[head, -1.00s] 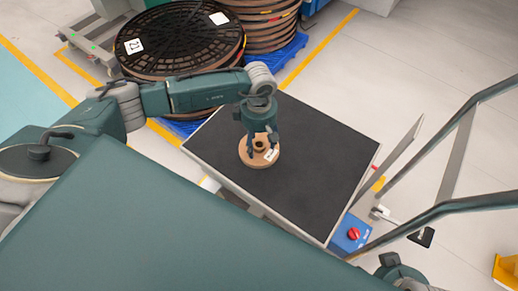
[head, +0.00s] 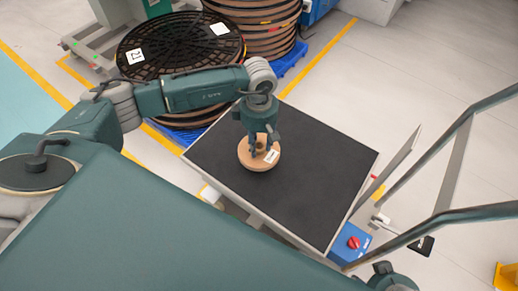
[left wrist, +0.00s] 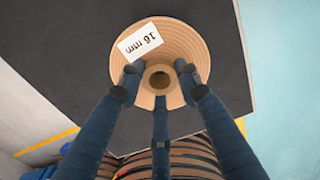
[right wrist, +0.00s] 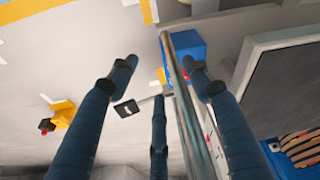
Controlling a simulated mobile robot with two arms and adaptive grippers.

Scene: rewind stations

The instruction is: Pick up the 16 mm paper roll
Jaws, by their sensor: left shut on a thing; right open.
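The paper roll (head: 247,161) is a tan disc with a hollow core and a white label. In the left wrist view the roll (left wrist: 185,50) has a label reading "16 mm". My left gripper (head: 259,151) points down at it from above. In the left wrist view the fingers of my left gripper (left wrist: 160,80) are shut around the raised core. The roll is over the dark tabletop (head: 320,175); any gap beneath it is hard to tell. My right gripper (right wrist: 155,75) is open and empty, with floor and a rail beyond its fingers.
A large black grid-topped reel stack (head: 180,42) stands behind the table, with another stack (head: 260,25) on a blue pallet. A metal handrail (head: 440,225) and a blue box with a red knob (head: 353,243) are at the right. The tabletop around the roll is clear.

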